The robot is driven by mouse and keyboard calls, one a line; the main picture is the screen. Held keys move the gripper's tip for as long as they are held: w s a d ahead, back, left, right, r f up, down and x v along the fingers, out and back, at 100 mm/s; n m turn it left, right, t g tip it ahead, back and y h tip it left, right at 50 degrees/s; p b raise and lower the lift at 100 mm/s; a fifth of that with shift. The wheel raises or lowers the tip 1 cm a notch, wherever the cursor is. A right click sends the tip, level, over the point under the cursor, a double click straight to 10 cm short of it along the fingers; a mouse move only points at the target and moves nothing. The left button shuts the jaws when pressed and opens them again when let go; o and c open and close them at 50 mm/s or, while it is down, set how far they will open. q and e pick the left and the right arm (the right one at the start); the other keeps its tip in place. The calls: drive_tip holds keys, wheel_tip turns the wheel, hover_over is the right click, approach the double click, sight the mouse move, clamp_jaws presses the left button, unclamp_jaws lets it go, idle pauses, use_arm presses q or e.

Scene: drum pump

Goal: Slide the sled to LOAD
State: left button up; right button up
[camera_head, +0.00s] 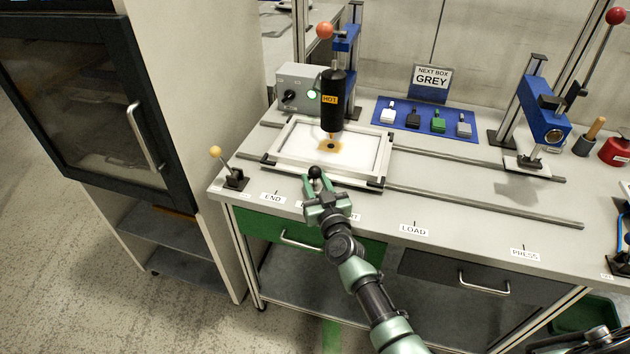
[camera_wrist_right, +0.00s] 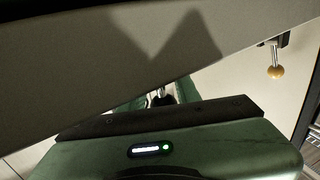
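The sled (camera_head: 283,160), a white rectangular frame with dark corners, sits on the rails at the left, under a black tool labelled HOT (camera_head: 332,100). A scorched spot shows on the pale sheet inside it. A black ball knob (camera_head: 316,172) stands at its front edge. My right gripper (camera_head: 317,184) is at this knob, with a finger on either side. The knob shows partly between the green fingers in the right wrist view (camera_wrist_right: 162,98); whether they press on it I cannot tell. The LOAD label (camera_head: 414,229) is right of the gripper. My left gripper is not in view.
Rails (camera_head: 480,205) run clear to the right, towards the blue press (camera_head: 544,115) and PRESS label (camera_head: 525,254). A ball-topped lever (camera_head: 233,172) stands at the left front. A blue mat (camera_head: 385,106) with small coloured blocks lies behind the rails.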

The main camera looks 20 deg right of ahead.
drive_tip(key=shift+c, duration=0.3)
clamp_jaws()
idle(1.1)
